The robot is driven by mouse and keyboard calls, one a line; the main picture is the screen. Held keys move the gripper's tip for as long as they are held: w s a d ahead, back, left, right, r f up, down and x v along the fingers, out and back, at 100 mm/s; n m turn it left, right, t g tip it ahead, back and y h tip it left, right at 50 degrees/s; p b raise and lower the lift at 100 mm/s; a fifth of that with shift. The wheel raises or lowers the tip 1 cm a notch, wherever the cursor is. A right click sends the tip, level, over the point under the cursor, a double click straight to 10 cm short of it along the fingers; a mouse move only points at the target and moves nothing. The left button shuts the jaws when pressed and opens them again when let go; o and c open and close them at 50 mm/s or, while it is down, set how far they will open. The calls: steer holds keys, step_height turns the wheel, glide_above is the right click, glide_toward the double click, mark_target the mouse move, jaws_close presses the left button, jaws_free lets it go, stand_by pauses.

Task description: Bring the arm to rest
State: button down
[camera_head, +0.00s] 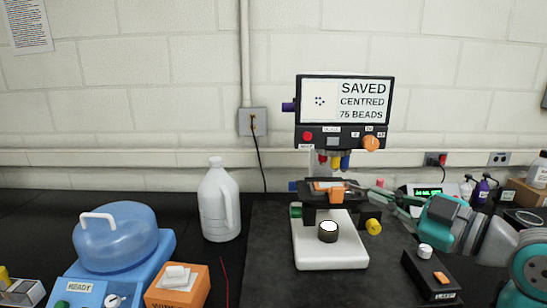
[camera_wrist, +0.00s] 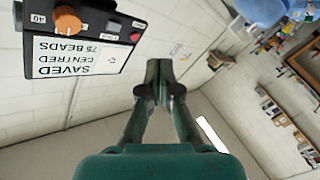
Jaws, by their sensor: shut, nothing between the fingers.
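My gripper (camera_head: 376,190) reaches in from the right in the head view, its tips close to the right side of the microscope stage (camera_head: 312,186). I cannot tell whether they touch it. In the wrist view my gripper (camera_wrist: 158,68) has its two dark green fingers together, with nothing between them. My teal arm (camera_head: 442,222) is bent low at the right. The microscope has a white base (camera_head: 335,252) and a screen (camera_head: 345,99) reading "SAVED CENTRED 75 BEADS". The screen also shows upside down in the wrist view (camera_wrist: 80,50).
A blue centrifuge (camera_head: 118,240) marked "READY", an orange wipes box (camera_head: 178,285) and a white jug (camera_head: 219,205) stand left. A black lamp box (camera_head: 432,280) sits front right, near my arm. Small bottles (camera_head: 481,191) stand behind my arm.

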steer(key=s+f+m+t+h, duration=0.1)
steer(key=f+m, duration=0.3)
steer(key=f, duration=0.4)
steer(key=s+f+m+t+h, duration=0.1)
steer(key=f+m+h, duration=0.2)
steer(key=f, duration=0.6)
steer(key=s+f+m+t+h, duration=0.1)
steer(key=s+f+m+h, duration=0.1)
steer(key=f, duration=0.7)
steer(key=shift+s+d+f+m+h, duration=0.1)
steer(key=shift+m+h, duration=0.15)
steer(key=shift+m, duration=0.45)
steer(key=shift+d+f+m+h, duration=0.1)
steer(key=shift+m+h, duration=0.15)
steer(key=shift+m, duration=0.45)
steer(key=s+f+m+g+h, duration=0.1)
steer(key=s+f+m+h, duration=0.15)
steer(key=s+f, duration=0.7)
steer(key=s+f+m+h, duration=0.25)
steer(key=s+f, duration=0.35)
steer(key=s, duration=0.6)
steer(key=s+a+r+n, duration=0.1)
steer(key=s+r, duration=0.1)
steer(key=s, duration=1.5)
steer(key=shift+s+g, duration=0.3)
steer(key=shift+g, duration=0.1)
steer(key=shift+r, duration=0.1)
